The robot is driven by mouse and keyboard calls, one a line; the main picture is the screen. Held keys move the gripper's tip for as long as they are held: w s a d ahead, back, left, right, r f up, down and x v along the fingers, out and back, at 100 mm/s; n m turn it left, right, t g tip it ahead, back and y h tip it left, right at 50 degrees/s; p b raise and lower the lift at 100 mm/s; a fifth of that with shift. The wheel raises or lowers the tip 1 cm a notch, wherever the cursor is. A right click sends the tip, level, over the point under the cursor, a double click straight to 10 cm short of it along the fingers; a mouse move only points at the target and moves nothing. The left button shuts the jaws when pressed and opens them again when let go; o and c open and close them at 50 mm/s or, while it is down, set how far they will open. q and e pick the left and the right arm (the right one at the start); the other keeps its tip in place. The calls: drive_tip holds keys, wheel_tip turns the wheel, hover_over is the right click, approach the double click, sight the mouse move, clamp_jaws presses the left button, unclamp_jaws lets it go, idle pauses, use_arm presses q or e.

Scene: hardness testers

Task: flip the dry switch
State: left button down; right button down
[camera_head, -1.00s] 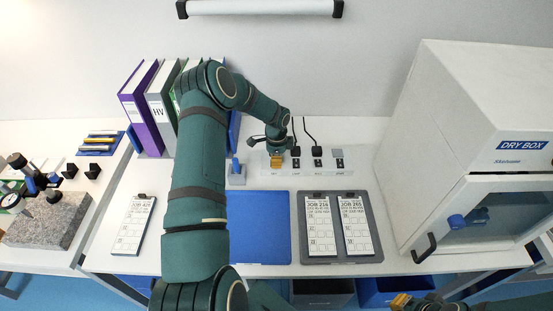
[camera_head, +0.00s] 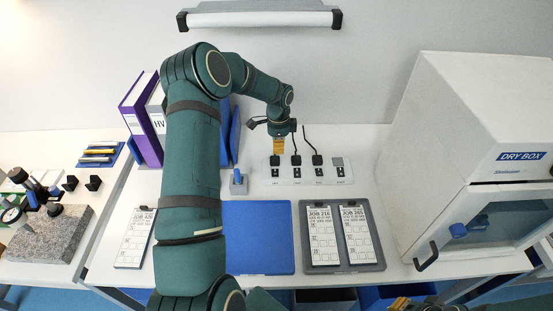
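A white switch strip (camera_head: 310,180) lies at the back of the bench, with several black switches or plugs in a row and labels too small to read. I cannot tell which one is the dry switch. My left gripper (camera_head: 279,146) points down with its yellow fingertips just above and behind the leftmost black switch (camera_head: 275,161), seemingly apart from it. The fingertips look like one block, so whether they are open or shut is unclear. My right gripper (camera_head: 400,303) shows only in part at the bottom edge, low at the right, away from the strip.
A blue mat (camera_head: 258,240) and a grey tray (camera_head: 379,262) with two job cards lie in front of the strip. Binders (camera_head: 142,120) stand behind my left arm.

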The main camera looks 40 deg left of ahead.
use_arm(q)
drive_tip(key=r, duration=0.3)
drive_tip(key=shift+w+a, duration=0.15)
drive_tip(key=shift+a, duration=0.15)
drive_tip(key=shift+f, duration=0.1)
